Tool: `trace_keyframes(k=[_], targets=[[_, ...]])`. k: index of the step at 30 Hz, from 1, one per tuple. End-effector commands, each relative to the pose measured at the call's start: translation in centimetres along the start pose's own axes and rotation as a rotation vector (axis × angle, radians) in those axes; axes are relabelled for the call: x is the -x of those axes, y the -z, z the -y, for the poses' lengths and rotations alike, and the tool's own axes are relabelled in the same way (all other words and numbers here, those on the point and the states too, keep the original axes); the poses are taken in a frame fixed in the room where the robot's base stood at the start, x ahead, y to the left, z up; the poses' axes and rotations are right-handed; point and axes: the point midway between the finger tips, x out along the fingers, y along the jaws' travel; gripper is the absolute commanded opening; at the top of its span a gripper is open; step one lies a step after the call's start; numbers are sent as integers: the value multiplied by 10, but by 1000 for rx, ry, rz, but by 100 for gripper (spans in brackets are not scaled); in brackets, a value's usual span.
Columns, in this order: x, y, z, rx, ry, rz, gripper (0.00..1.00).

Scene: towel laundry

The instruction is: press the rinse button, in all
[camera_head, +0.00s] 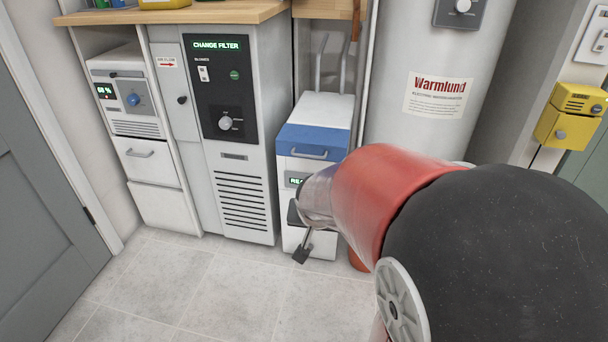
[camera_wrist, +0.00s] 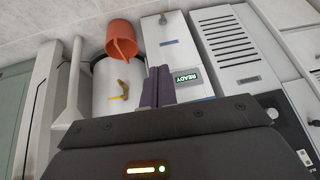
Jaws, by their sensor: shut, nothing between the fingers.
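A narrow white unit with a blue drawer front (camera_head: 310,138) stands left of the water heater. Its small green-lit display (camera_head: 297,181) is partly covered by my arm in the head view. In the wrist view, which is turned over, the display reads READY (camera_wrist: 188,77) on the white unit (camera_wrist: 170,45). I cannot make out a rinse button; contact cannot be told.
The white water heater (camera_head: 415,60) stands right of the unit. A grey cabinet with a black CHANGE FILTER panel (camera_head: 220,90) stands left. An orange bucket (camera_wrist: 121,40) is near the heater's foot. The tiled floor (camera_head: 190,285) at front left is clear.

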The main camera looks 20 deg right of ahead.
Motion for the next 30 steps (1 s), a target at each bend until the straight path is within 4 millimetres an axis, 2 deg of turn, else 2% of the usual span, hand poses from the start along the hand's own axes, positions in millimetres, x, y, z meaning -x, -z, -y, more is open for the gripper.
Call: trace_keyframes(k=[1, 6, 9, 13, 16, 21, 25, 30], targets=[[-36, -3, -4, -69, 18, 19, 0], [-122, -4, 0, -343, 169, 49, 0], [-162, -5, 4, -544, 298, 77, 0], [-199, 0, 11, -843, 506, 116, 0], [-212, 13, 12, -1083, 687, 143, 0], [-212, 44, 0, -1412, 973, 171, 0], [-205, 62, -13, -1555, 1117, 178, 0], [-200, 71, -20, -1613, 1185, 182, 0]])
